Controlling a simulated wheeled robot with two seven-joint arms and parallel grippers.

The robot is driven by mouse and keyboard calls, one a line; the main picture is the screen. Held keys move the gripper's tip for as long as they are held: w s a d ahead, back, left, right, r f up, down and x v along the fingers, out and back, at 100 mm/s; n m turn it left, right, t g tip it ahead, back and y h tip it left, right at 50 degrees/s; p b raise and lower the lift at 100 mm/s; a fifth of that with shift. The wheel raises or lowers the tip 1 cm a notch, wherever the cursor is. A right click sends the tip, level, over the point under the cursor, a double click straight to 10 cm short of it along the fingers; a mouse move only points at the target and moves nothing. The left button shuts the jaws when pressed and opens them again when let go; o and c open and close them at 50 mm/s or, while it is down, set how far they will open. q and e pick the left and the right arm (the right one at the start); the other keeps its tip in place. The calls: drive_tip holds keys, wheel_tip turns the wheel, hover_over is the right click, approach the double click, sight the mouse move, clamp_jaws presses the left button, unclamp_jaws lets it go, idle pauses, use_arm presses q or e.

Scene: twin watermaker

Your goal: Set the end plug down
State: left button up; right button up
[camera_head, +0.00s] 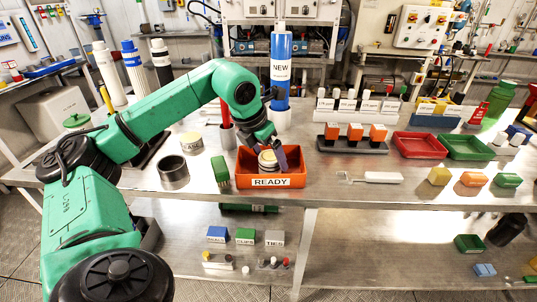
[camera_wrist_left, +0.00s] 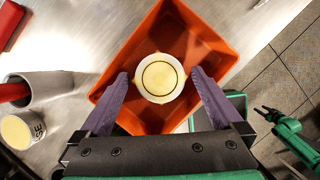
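The end plug (camera_wrist_left: 159,77) is a round cream piece with a dark ring on its top. It is in the orange tray labelled READY (camera_head: 270,182), and in the head view the plug (camera_head: 267,161) shows partly behind my gripper. My left gripper (camera_head: 272,151) is over the tray, pointing down. In the left wrist view its two purple fingers stand on either side of the plug, with a visible gap on each side, so it is open. A green arm with a small dark gripper (camera_wrist_left: 268,114), seemingly my right, shows far right in the wrist view; its finger state is unclear.
A dark metal ring (camera_head: 173,172), a green block (camera_head: 220,172) and a cream-topped cup (camera_head: 192,143) stand left of the tray. A grey holder with a red rod (camera_wrist_left: 40,89) is nearby. Red (camera_head: 421,146) and green trays (camera_head: 466,148) lie to the right. The table's front edge is close.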

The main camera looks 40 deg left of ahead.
use_arm(q)
drive_tip(key=shift+r, duration=0.25)
drive_tip(key=p+v, duration=0.2)
drive_tip(key=v, duration=0.9)
drive_tip(key=shift+s+r, duration=0.15)
drive_tip(key=shift+r, duration=0.2)
